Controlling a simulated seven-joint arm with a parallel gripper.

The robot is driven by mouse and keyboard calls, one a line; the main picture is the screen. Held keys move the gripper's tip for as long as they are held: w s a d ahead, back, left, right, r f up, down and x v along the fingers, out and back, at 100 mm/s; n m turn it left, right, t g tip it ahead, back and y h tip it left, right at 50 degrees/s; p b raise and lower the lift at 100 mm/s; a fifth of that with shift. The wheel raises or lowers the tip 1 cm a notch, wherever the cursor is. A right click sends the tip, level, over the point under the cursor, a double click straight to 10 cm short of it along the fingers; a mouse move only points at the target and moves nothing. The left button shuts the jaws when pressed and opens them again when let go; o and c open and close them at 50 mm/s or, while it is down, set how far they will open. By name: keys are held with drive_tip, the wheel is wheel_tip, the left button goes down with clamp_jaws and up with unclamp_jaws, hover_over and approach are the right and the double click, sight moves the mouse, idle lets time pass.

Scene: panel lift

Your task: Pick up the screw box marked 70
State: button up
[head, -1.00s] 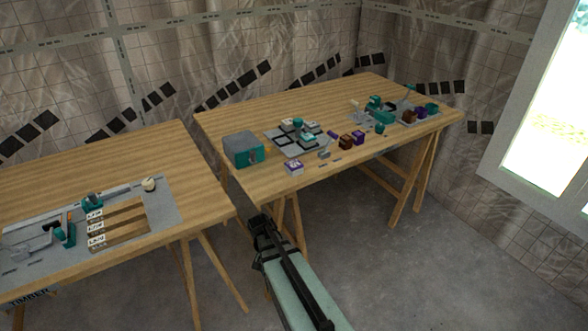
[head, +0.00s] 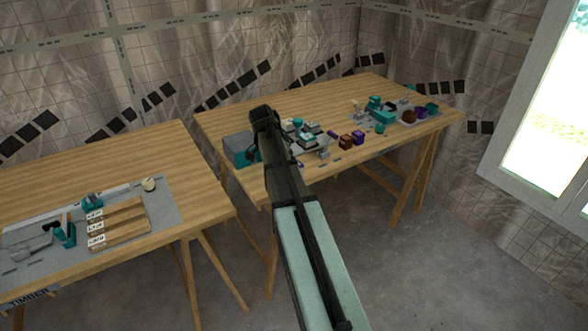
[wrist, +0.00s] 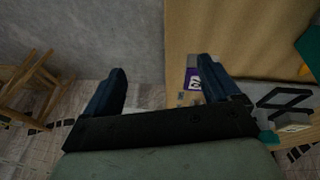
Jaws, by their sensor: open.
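My gripper (head: 263,113) is raised over the left part of the far table in the head view, beside the grey and teal case. In the wrist view my gripper (wrist: 165,76) is open, with nothing between its dark fingers. A small purple and white box (wrist: 192,79) lies on the wood near the right finger, close to the table edge. It has a white mark that I cannot read. In the head view my arm covers most of the spot where a purple and white box stood. I cannot read a 70 on any box.
The grey and teal case (head: 236,151) stands at the far table's left end. Teal items (head: 381,106) crowd the right end. The near table (head: 100,165) stands at left, beyond a gap.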

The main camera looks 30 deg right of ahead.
drive_tip(key=w+d+r+m+t+h, duration=0.1)
drive_tip(key=w+r+m, duration=0.1)
drive_tip(key=w+r, duration=0.5)
drive_tip(key=x, duration=0.8)
drive_tip(key=shift+d+r, duration=0.15)
drive_tip(key=shift+d, duration=0.15)
drive_tip(key=shift+s+x, duration=0.15)
drive_tip(key=shift+x, duration=1.2)
drive_tip(key=shift+s+x, duration=0.15)
drive_tip(key=shift+x, duration=1.25)
drive_tip(key=shift+c, duration=0.3)
drive_tip(key=c, duration=1.2)
